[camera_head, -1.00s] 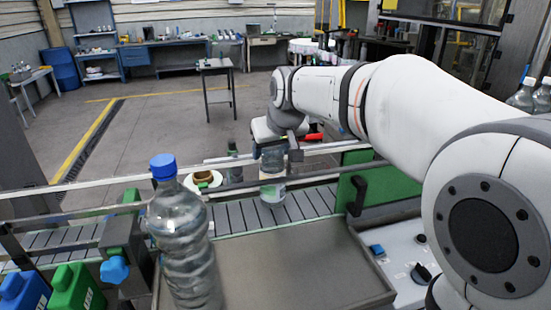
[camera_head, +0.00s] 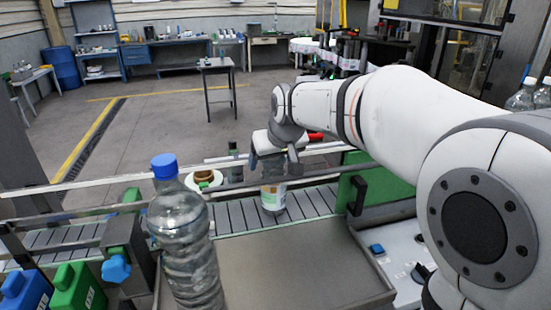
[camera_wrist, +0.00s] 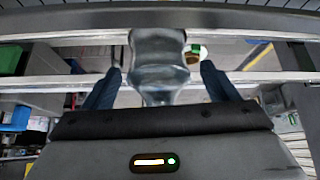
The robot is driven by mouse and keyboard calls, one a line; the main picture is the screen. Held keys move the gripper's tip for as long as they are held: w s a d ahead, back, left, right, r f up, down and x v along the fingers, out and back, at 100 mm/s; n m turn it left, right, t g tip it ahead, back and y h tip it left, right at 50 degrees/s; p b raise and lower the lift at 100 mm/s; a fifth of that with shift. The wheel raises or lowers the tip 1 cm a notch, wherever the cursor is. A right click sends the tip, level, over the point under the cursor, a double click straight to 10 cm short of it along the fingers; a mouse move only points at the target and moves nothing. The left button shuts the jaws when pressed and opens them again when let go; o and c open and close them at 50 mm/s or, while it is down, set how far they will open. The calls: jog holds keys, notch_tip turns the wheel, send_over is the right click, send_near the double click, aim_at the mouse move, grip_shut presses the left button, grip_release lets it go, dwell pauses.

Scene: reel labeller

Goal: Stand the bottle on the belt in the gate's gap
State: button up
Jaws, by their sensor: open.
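A clear bottle (camera_head: 273,197) with a white and green label stands upright on the slatted grey belt (camera_head: 236,219), beside the guide rail that crosses in front of it. Its top is hidden by my gripper (camera_head: 274,160), which is over it from above. In the wrist view the clear bottle (camera_wrist: 158,62) lies between the two fingers of my gripper (camera_wrist: 158,88), with space on both sides. My gripper is open around it.
A large clear bottle (camera_head: 185,240) with a blue cap stands in the front left. A bare metal tray (camera_head: 285,265) lies in front of the belt. A brown-and-white reel (camera_head: 203,177) is left of my gripper. Blue and green jugs (camera_head: 75,290) stand at the lower left.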

jog(key=shift+r, duration=0.25)
jog(key=b+v, duration=0.2)
jog(key=v, duration=0.9)
jog(key=shift+s+r, duration=0.2)
jog(key=shift+r, duration=0.15)
jog(key=shift+s+d, duration=0.1)
